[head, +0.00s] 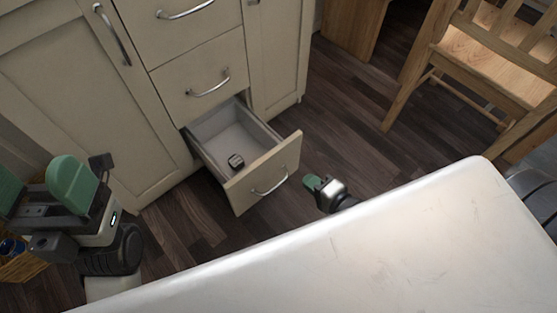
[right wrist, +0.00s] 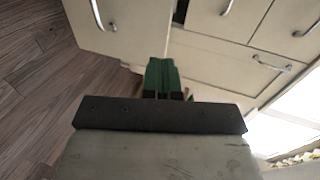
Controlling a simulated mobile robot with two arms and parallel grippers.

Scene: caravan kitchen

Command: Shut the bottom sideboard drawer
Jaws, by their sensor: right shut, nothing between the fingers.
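The bottom sideboard drawer (head: 262,178) is pulled well out, its cream front and curved metal handle facing the floor area. A small dark and silver object (head: 236,161) lies inside it. My right gripper (head: 311,182) is low, just right of the drawer front in the head view, apart from it and empty. In the right wrist view its green fingers (right wrist: 162,78) are together, with cream cabinet fronts beyond. My left gripper (head: 40,187) is at the lower left, its green fingers apart, nothing seen between them.
The cream sideboard (head: 165,125) has closed drawers above and doors beside. A wooden chair (head: 480,75) stands at the upper right. A basket (head: 20,267) with something blue is at the lower left. Dark wooden floor (head: 345,110) is clear between drawer and chair.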

